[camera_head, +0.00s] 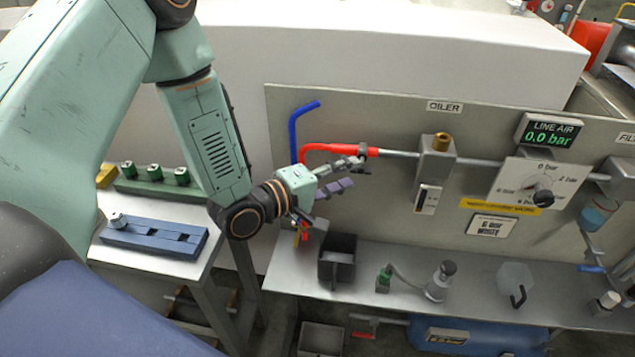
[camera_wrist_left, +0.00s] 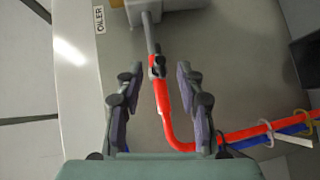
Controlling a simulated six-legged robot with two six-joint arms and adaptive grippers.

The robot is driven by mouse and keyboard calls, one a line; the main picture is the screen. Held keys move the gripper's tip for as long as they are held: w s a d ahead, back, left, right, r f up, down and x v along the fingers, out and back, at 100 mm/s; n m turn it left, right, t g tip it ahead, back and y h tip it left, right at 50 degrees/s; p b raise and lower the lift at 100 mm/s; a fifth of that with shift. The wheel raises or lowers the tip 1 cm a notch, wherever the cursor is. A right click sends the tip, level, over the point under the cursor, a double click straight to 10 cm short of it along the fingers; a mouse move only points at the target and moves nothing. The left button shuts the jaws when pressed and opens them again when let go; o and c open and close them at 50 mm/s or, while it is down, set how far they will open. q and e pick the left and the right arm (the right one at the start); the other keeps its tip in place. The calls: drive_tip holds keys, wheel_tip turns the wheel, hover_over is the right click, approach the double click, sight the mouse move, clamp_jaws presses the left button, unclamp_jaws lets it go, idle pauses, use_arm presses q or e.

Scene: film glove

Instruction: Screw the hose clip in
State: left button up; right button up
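The hose clip (camera_head: 363,151) is a small dark band on the end of the red hose (camera_head: 335,148), where the hose meets a grey metal pipe (camera_head: 398,154) on the panel. My left gripper (camera_head: 353,172) is at the hose end. In the left wrist view, the gripper (camera_wrist_left: 160,74) is open, and the clip (camera_wrist_left: 158,64) with the red hose (camera_wrist_left: 164,98) lies between its spread fingers, with a gap on both sides. I cannot tell the depth between fingers and clip. The clip's screw is too small to make out. My right gripper is not in view.
The oiler block (camera_head: 436,160) is on the panel right of the clip; the pressure dial (camera_head: 541,188) is farther right, under a display reading 0.0 bar. A blue hose (camera_head: 293,130) is left of the red one. A black bin (camera_head: 337,258) and small fittings stand on the shelf below.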

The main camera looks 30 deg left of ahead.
use_arm(q)
drive_tip(key=v, duration=0.7)
drive_tip(key=shift+s, duration=0.15)
idle(0.5)
drive_tip(key=s+a+f+m+g+y, duration=0.1)
drive_tip(key=s+f+m+g+y, duration=0.15)
drive_tip(key=s+f+g, duration=0.4)
drive_tip(key=s+f+m+g+y, duration=0.1)
drive_tip(key=s+f+m+y, duration=0.2)
drive_tip(key=f, duration=0.6)
drive_tip(key=s+f+m+g+y+b, duration=0.1)
drive_tip(key=s+f+m+g, duration=0.1)
drive_tip(key=s+f, duration=0.3)
drive_tip(key=s+f+m+g+y+b, duration=0.1)
drive_tip(key=s+f+m+g, duration=0.2)
drive_tip(key=s, duration=1)
wheel_tip(320, 180, down, 2)
drive_tip(key=shift+s+f+m+g+b, duration=0.2)
drive_tip(key=shift+m+g+b, duration=0.15)
drive_tip(key=shift+g, duration=0.5)
